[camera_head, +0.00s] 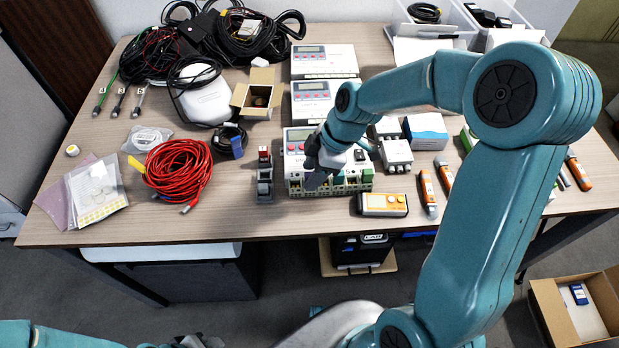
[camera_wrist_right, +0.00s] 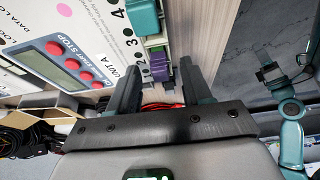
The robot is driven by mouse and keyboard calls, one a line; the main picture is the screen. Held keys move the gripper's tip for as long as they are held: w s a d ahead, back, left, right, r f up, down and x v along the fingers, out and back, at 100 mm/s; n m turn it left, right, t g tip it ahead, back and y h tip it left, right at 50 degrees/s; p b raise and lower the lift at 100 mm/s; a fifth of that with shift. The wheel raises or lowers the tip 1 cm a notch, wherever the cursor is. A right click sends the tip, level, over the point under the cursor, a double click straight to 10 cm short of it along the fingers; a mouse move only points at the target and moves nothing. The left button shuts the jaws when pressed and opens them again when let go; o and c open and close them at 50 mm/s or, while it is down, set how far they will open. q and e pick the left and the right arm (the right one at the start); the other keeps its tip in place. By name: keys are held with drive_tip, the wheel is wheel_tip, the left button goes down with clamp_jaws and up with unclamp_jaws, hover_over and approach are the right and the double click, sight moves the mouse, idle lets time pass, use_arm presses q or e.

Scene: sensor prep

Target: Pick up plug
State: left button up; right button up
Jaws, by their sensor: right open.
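In the wrist view a purple plug (camera_wrist_right: 159,68) sits in the terminal row on the edge of a white device, just beyond my fingertips. My left gripper (camera_head: 195,342) barely shows at the bottom edge.
A coiled red cable (camera_head: 178,170) lies left of the device, with a small grey connector block (camera_head: 264,185) between them. Two more white devices stand behind. Orange-handled tools (camera_head: 428,193) lie to the right.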

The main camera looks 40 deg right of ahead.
drive_tip(key=shift+f, duration=0.1)
clamp_jaws()
wheel_tip(320, 180, up, 20)
drive_tip(key=p, duration=0.2)
drive_tip(key=shift+a, duration=0.15)
